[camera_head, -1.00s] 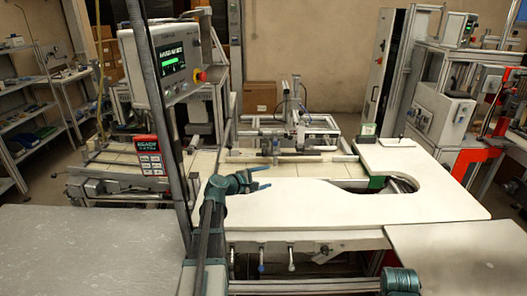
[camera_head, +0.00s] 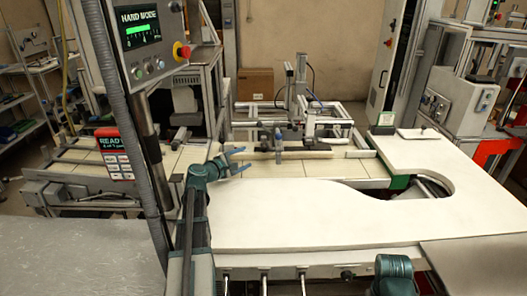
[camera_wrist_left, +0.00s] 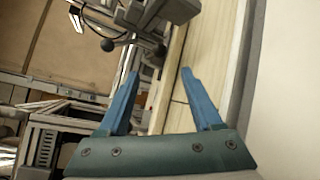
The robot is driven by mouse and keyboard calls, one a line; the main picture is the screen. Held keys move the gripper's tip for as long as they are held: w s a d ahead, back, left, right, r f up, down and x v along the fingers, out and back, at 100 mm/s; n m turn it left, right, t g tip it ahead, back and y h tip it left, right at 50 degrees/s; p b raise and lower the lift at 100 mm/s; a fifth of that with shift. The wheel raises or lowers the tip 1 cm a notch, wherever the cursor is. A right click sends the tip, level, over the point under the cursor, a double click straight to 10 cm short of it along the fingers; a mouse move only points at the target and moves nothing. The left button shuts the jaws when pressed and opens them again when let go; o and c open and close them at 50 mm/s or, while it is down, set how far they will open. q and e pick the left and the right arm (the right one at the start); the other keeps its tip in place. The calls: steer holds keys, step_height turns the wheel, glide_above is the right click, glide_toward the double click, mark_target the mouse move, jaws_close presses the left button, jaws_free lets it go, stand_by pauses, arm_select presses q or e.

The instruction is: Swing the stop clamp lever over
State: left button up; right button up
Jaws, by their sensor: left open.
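My left gripper (camera_head: 247,160) is open and empty above the pale work table (camera_head: 330,215), pointing right toward the stop unit on the rail. Its blue fingers also show spread apart in the left wrist view (camera_wrist_left: 160,75). A dark lever with a round black knob (camera_wrist_left: 107,45) shows ahead and left of the fingers there, joined to a grey clamp block (camera_wrist_left: 165,12); I take it for the stop clamp lever. The fingers are apart from it. In the head view a small upright grey piece (camera_head: 278,138) stands on the rail; the knob is too small to tell there. My right gripper is out of view.
A control panel (camera_head: 145,40) reading HAND MODE hangs at upper left near my left arm. A small red-framed display (camera_head: 114,150) stands below it. A metal frame (camera_head: 300,100) rises behind the rail. The table's middle is clear, with a curved cutout (camera_head: 425,188) at right.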

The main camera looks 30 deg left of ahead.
mark_target(262, 151)
arm_select(q)
steer(key=shift+w, duration=0.2)
steer(key=b+x, duration=0.2)
steer(key=x, duration=0.9)
steer(key=shift+w+f+b, duration=0.2)
steer(key=shift+w+b, duration=0.15)
steer(key=shift+x, duration=0.75)
steer(key=shift+d, duration=0.15)
jaws_close()
steer(key=shift+s, duration=0.1)
